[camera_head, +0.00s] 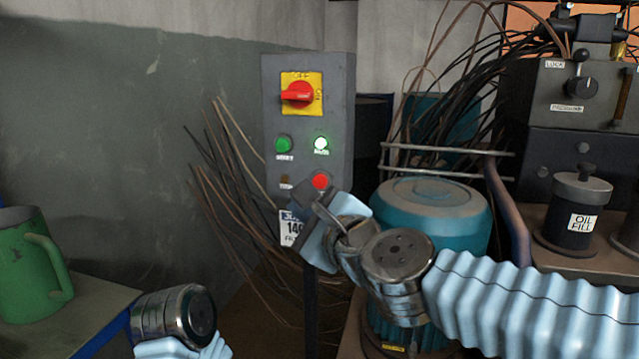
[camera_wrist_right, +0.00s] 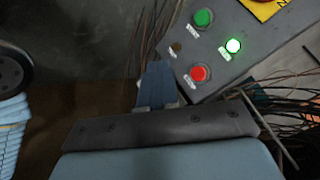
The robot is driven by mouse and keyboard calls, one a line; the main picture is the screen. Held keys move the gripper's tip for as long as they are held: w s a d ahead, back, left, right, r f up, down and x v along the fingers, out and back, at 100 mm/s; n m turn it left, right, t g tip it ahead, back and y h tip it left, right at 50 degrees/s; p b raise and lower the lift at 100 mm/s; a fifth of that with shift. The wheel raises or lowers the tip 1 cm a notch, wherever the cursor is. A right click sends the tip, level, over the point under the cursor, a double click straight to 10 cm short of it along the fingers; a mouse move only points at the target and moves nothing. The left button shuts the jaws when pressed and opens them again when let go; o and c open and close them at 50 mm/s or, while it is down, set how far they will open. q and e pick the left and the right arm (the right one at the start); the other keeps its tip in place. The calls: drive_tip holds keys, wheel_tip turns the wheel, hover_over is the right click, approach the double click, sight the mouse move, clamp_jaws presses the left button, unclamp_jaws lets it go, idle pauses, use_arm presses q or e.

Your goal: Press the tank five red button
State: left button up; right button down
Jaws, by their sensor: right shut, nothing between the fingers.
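A grey control box (camera_head: 342,75) stands upright in the head view, with a red rotary switch on a yellow plate (camera_head: 301,92), a green start button (camera_head: 283,144), a lit green-white lamp (camera_head: 321,143) and a red button (camera_head: 320,180) low on its right side. The red button (camera_wrist_right: 198,73) also shows in the right wrist view, beyond the fingertips and to their right. My right gripper (camera_head: 308,197) is shut and empty, just below and left of the red button; I cannot tell if it touches the box. My left arm shows at the bottom left, its gripper out of frame.
A teal motor tank (camera_head: 430,215) stands right of the box. A dark machine (camera_head: 560,140) with an oil fill cap (camera_head: 582,205) is at the far right. Loose wires hang left of the box. A green jug (camera_head: 28,270) sits on a table at left.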

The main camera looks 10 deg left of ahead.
sight(321, 187)
drive_tip(key=w, duration=0.8)
drive_tip(key=shift+d, duration=0.15)
drive_tip(key=shift+w, duration=0.15)
idle(1.7)
drive_tip(key=shift+w, duration=0.35)
drive_tip(key=shift+w, duration=0.5)
idle(0.6)
drive_tip(key=shift+f, duration=0.1)
drive_tip(key=shift+s, duration=0.9)
